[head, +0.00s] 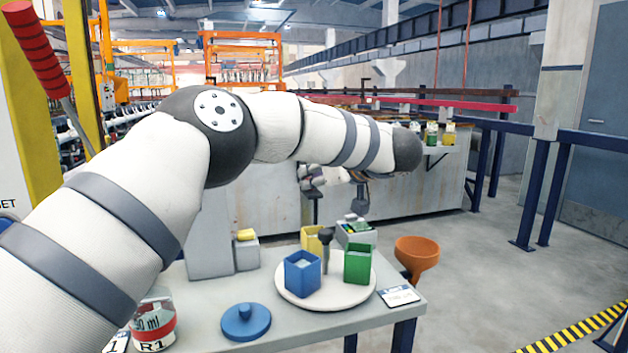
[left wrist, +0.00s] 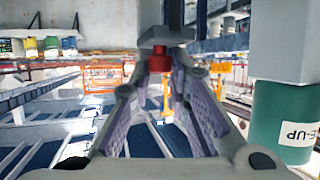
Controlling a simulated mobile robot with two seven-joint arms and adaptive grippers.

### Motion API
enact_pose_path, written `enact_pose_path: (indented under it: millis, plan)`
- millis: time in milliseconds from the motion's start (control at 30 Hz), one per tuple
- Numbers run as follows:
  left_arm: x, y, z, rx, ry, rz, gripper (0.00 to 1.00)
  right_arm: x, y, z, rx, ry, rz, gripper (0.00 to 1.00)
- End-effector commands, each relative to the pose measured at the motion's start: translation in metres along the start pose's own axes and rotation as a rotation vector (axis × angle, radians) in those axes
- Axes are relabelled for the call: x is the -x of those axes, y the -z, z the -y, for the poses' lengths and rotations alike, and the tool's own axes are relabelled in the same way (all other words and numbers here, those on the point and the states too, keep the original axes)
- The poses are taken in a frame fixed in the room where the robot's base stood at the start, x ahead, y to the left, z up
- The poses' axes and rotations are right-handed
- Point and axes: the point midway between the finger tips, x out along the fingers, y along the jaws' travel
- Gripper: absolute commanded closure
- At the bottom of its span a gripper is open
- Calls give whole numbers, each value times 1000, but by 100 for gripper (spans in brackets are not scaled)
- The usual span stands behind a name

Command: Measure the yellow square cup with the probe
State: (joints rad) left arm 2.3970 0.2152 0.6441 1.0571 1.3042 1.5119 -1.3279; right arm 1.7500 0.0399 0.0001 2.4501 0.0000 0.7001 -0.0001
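The yellow square cup (head: 312,238) stands at the back of a round white tray (head: 345,299), partly hidden behind the blue cup (head: 302,274). The green cup (head: 357,264) stands to the right. My left gripper (head: 309,180) is above the yellow cup, small and partly hidden behind my forearm. In the left wrist view my left gripper (left wrist: 161,72) has its fingers closed in around the red end of the probe (left wrist: 166,38). The probe (head: 313,208) hangs with its dark shaft towards the yellow cup. I cannot tell whether the tip is inside. My right gripper is not in view.
A dark upright post (head: 326,247) stands between the cups. An orange funnel (head: 417,255) is right of the tray, a blue lid (head: 246,322) is in front, and a small device (head: 356,233) is behind. My left arm spans the view above the table.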

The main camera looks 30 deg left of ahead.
Motion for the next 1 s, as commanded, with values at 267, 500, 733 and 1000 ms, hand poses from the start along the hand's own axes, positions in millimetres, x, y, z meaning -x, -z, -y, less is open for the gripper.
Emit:
enact_pose_path:
  millis: [267,500,733,1000]
  plan:
    - [1,1,0,1,-2,-1,63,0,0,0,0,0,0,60]
    - [21,1,-1,1,-5,-2,63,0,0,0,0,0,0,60]
    - [84,1,-1,1,-5,-4,63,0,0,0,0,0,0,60]
    - [121,0,0,1,-3,-2,63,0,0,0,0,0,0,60]
